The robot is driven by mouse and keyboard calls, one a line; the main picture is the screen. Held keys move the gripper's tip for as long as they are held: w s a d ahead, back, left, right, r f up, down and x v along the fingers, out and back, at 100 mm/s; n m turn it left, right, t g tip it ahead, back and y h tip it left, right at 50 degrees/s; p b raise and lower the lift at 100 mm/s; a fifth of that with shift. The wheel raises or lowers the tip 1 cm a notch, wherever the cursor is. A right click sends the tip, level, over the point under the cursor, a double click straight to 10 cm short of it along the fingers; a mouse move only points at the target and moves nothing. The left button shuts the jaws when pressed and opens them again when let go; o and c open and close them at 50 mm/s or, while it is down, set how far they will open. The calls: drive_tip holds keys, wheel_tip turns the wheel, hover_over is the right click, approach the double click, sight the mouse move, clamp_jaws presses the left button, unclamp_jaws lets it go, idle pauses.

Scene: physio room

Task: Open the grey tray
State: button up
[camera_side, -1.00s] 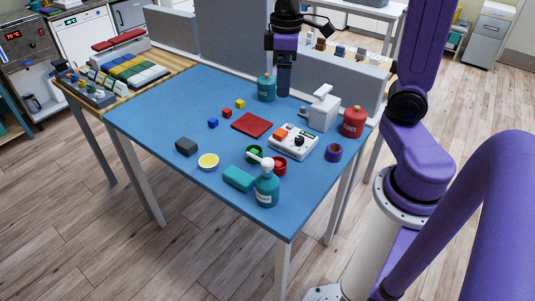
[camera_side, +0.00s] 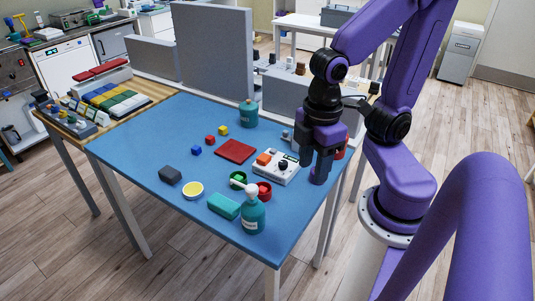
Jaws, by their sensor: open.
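A small dark grey block-shaped thing (camera_side: 171,174) lies at the left front of the blue table; I cannot tell whether it is a tray. A larger grey box (camera_side: 340,15) stands on the white table at the back. My gripper (camera_side: 315,167) points down at the right side of the blue table, with its jaws open. It is at a small purple cup (camera_side: 319,177); I cannot tell whether the fingers are around it or in front of it. A pale grey device (camera_side: 287,136) behind my gripper is mostly hidden.
A white box with an orange button (camera_side: 276,168) is left of my gripper. A red bottle (camera_side: 341,152) is close behind it. Grey panels (camera_side: 214,50) edge the blue table (camera_side: 135,150).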

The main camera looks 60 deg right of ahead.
drive_tip(key=w+d+m, duration=0.1)
drive_tip(key=w+m, duration=0.2)
drive_tip(key=w, duration=0.8)
drive_tip(key=w+d+m, duration=0.3)
drive_tip(key=w+d, duration=0.5)
drive_tip(key=w, duration=0.3)
drive_tip(key=m, duration=0.6)
hover_over(285, 131)
wheel_tip(285, 131, down, 6)
wheel_tip(285, 131, down, 16)
drive_tip(key=shift+w+f, duration=0.1)
drive_tip(key=shift+f, duration=0.15)
drive_tip(key=shift+c, duration=0.3)
clamp_jaws()
